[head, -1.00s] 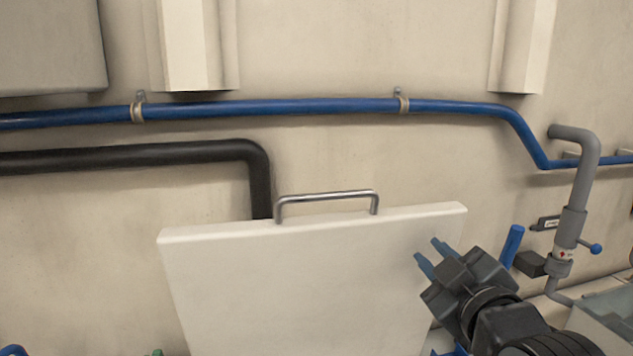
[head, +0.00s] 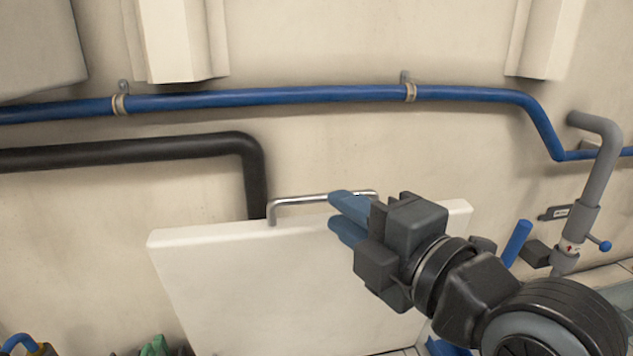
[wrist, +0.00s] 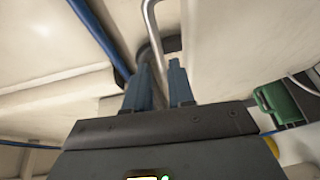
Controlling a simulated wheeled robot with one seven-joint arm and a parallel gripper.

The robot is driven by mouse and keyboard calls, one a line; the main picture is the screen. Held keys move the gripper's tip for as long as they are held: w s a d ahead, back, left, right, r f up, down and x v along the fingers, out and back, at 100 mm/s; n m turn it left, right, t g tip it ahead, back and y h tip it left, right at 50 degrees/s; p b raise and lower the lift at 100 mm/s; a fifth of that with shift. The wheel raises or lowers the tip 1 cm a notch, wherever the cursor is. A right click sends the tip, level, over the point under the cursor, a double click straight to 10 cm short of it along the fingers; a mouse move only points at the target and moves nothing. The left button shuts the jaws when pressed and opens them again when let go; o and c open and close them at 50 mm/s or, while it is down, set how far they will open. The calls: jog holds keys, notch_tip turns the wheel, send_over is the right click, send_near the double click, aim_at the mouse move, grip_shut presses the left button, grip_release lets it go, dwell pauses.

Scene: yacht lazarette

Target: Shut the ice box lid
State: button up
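The ice box lid (head: 270,285) is a pale, thick panel standing open and upright, tilted slightly, in front of the wall in the head view. A metal bar handle (head: 295,201) runs along its top edge. My gripper (head: 338,210) is at the lid's top edge, overlapping the right part of the handle in the picture. In the wrist view the two blue fingers (wrist: 157,78) are apart, with the handle (wrist: 152,22) just beyond them and the lid (wrist: 240,50) to the right. Whether the fingers touch the handle is unclear. The box opening is out of view.
A black pipe (head: 120,153) and a blue hose (head: 260,96) run along the wall behind the lid. A grey pipe with a blue-handled valve (head: 590,190) stands at the right. A green item (head: 155,346) lies at the lower left.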

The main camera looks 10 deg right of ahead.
aim_at(313, 214)
jog(key=p+x, duration=0.1)
jog(key=x, duration=0.6)
jog(key=shift+w+p, duration=0.35)
jog(key=shift+p, duration=0.05)
grip_shut()
